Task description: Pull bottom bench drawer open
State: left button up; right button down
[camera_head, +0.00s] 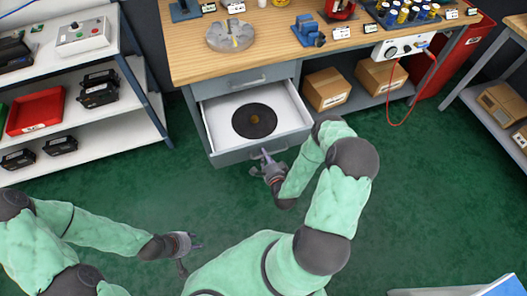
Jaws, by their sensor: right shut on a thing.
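The bench's bottom drawer (213,119) is pulled out below a closed upper drawer (250,77). It is a white-lined drawer with a grey front, and a black disc (254,121) with a tan centre lies in it. My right gripper (267,159) is at the middle of the drawer front, shut on the drawer handle, which it mostly hides. My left gripper (192,256) is over the green floor at the lower left, away from the bench. Its fingers are apart and empty.
The wooden bench top (280,50) carries a round chuck, vises and small bottles. Cardboard boxes (327,88) sit on the shelf right of the drawer. A grey rack (150,95) with a red bin (35,111) stands left. The green floor before the drawer is clear.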

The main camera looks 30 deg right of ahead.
jog(key=shift+s, duration=0.25)
jog(key=c, duration=1.4)
grip_release()
jog(key=shift+c, duration=0.2)
jog(key=v, duration=1.2)
jog(key=shift+f, duration=0.1)
jog(key=w+a+f+n+g+y, duration=0.2)
jog(key=a+n+g+y, duration=0.15)
jog(key=a+n, duration=0.2)
jog(key=w+a+f+n+g+y, duration=0.2)
jog(key=a+f+n+g+y, duration=0.15)
jog(key=a+n, duration=0.2)
jog(key=s+a+r+n+g+p, duration=0.1)
jog(key=s+a+r+n+g, duration=0.4)
jog(key=s+a+n+g, duration=0.2)
jog(key=shift+s+a+g+y, duration=0.3)
jog(key=shift+s+a+g, duration=0.15)
jog(key=shift+s, duration=0.5)
